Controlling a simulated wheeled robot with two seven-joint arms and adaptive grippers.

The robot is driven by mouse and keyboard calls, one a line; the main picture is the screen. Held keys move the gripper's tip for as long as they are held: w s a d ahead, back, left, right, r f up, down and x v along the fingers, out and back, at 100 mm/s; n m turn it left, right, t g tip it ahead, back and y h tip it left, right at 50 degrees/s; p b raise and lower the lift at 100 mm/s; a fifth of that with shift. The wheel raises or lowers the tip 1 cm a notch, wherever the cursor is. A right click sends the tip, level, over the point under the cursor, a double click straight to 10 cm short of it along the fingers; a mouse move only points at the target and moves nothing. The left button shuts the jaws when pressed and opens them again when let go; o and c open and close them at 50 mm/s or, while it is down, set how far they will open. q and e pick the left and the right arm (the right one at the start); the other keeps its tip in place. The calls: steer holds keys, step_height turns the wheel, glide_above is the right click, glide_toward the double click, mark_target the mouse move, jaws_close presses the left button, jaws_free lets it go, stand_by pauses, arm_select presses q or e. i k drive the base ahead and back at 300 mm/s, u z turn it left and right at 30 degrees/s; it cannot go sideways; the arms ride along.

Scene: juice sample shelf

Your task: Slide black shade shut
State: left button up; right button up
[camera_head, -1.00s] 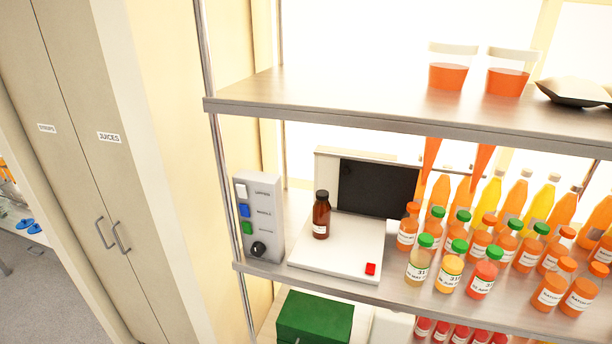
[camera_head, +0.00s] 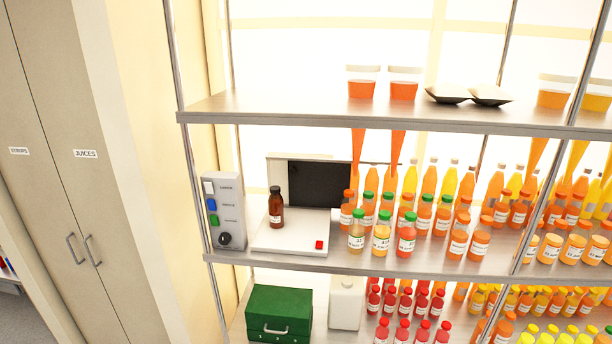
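The black shade (camera_head: 318,185) is a dark panel in a pale frame (camera_head: 277,172) at the back of the white device on the middle shelf. A light strip shows to the left of the panel. A brown bottle (camera_head: 276,208) with a dark cap stands upright on the white base (camera_head: 292,240), in front of the frame. A red button (camera_head: 319,245) sits at the base's front right. Neither of my grippers is in view.
A grey control box (camera_head: 224,212) with coloured switches and a black knob stands left of the device. Several juice bottles (camera_head: 383,231) stand close on its right. A shelf (camera_head: 260,107) runs above, and a green case (camera_head: 279,315) sits below. Cabinet doors (camera_head: 60,170) are at left.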

mark_target(312, 185)
steer(key=z, duration=0.75)
steer(key=i, duration=0.35)
